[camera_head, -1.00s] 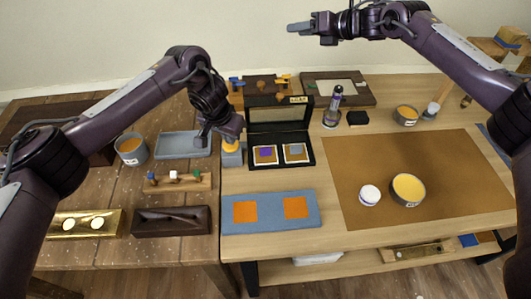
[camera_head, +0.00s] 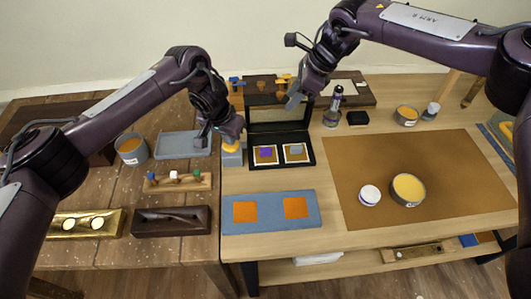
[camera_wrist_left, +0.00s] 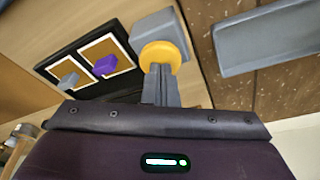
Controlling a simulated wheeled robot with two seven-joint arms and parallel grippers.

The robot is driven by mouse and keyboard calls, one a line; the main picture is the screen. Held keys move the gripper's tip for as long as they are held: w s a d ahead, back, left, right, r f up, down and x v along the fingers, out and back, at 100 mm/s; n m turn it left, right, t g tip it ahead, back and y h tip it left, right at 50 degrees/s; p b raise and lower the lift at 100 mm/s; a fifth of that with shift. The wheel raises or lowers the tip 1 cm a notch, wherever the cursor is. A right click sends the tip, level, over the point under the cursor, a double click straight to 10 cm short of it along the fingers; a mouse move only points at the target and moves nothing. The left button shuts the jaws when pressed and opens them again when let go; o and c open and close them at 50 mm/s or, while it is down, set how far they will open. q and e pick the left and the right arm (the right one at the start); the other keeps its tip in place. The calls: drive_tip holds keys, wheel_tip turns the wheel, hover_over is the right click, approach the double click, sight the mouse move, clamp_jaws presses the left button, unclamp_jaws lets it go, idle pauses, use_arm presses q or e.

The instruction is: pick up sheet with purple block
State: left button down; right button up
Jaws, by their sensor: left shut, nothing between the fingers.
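The sheet with the purple block (camera_head: 265,154) lies in the left half of an open black case (camera_head: 281,166). It also shows in the left wrist view, with the purple block (camera_wrist_left: 104,66) on it. A sheet with a grey block (camera_head: 296,151) lies beside it on the right. My left gripper (camera_head: 229,142) is shut and empty, its fingertips at the yellow top (camera_wrist_left: 161,56) of a grey block left of the case. Whether they touch it is unclear. My right gripper (camera_head: 293,102) is above the case's raised lid; its finger opening is not clear.
A blue-grey board (camera_head: 270,219) with two orange squares lies in front of the case. A brown mat (camera_head: 432,155) to the right bears a tub of yellow (camera_head: 408,190) and a white jar (camera_head: 370,195). A grey tray (camera_head: 182,145) is on the left table.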

drive_tip(key=s+a+f+n+g, duration=0.1)
drive_tip(key=s+a+f+n, duration=0.15)
drive_tip(key=s+f, duration=0.2)
approach(265, 148)
drive_tip(key=shift+s+a+f+h, duration=0.1)
drive_tip(key=shift+a+f+h, duration=0.1)
drive_tip(key=shift+a+f, duration=0.25)
drive_tip(key=shift+s+a+f+h, duration=0.1)
drive_tip(key=shift+a+f+h, duration=0.15)
drive_tip(key=shift+f, duration=0.4)
drive_tip(key=shift+x, duration=2.95)
drive_tip(key=shift+w+r, duration=0.1)
drive_tip(key=shift+w, duration=0.05)
clamp_jaws()
